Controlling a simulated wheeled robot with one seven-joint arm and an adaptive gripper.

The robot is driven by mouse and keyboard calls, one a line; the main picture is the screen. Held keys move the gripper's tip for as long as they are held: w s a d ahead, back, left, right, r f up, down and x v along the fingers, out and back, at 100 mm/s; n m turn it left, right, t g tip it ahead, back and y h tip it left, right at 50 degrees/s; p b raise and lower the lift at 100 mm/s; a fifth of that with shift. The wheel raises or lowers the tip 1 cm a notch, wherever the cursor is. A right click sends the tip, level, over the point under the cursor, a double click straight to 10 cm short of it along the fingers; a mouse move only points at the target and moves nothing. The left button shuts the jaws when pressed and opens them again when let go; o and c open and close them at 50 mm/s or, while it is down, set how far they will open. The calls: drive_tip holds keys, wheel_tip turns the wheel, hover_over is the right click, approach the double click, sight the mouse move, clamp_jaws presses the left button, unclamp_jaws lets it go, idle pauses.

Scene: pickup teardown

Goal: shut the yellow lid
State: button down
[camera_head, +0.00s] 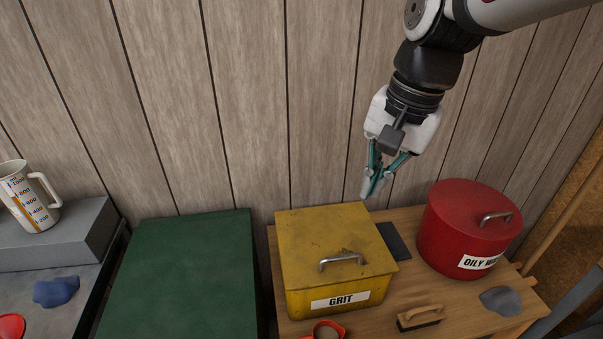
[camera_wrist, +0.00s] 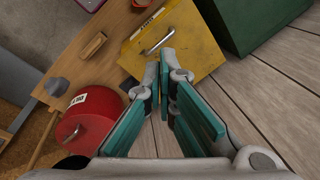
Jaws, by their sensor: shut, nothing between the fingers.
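The yellow lid (camera_head: 336,240) lies flat on top of the yellow box labelled GRIT (camera_head: 341,299) and looks closed. It has a metal handle near its front edge. The lid also shows in the wrist view (camera_wrist: 185,42), at the top. My gripper (camera_head: 371,190) is above and behind the box's back right corner, in front of the wall. Its fingers are shut with nothing between them. In the wrist view, the fingertips (camera_wrist: 164,68) overlap the lid's edge in the picture; I cannot tell whether they touch it.
A red lidded bin (camera_head: 469,228) stands right of the box on the wooden bench (camera_head: 415,216). A brush (camera_head: 420,318) and a grey cloth (camera_head: 501,300) lie in front. A green surface (camera_head: 180,275) is to the left, beside a measuring jug (camera_head: 29,195). The plank wall is close behind.

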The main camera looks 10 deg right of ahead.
drive_tip(key=w+f+m+g+h+b, duration=0.15)
drive_tip(key=w+f+m+g, duration=0.25)
drive_tip(key=w+f+m, duration=0.75)
drive_tip(key=shift+n, duration=0.75)
drive_tip(key=x, duration=0.5)
drive_tip(key=w+p+x, duration=0.1)
drive_tip(key=x, duration=0.4)
drive_tip(key=p+x, duration=0.1)
drive_tip(key=x, duration=0.4)
drive_tip(key=shift+w+a+f, duration=0.1)
drive_tip(key=shift+w+f, duration=0.15)
drive_tip(key=shift+f, duration=0.1)
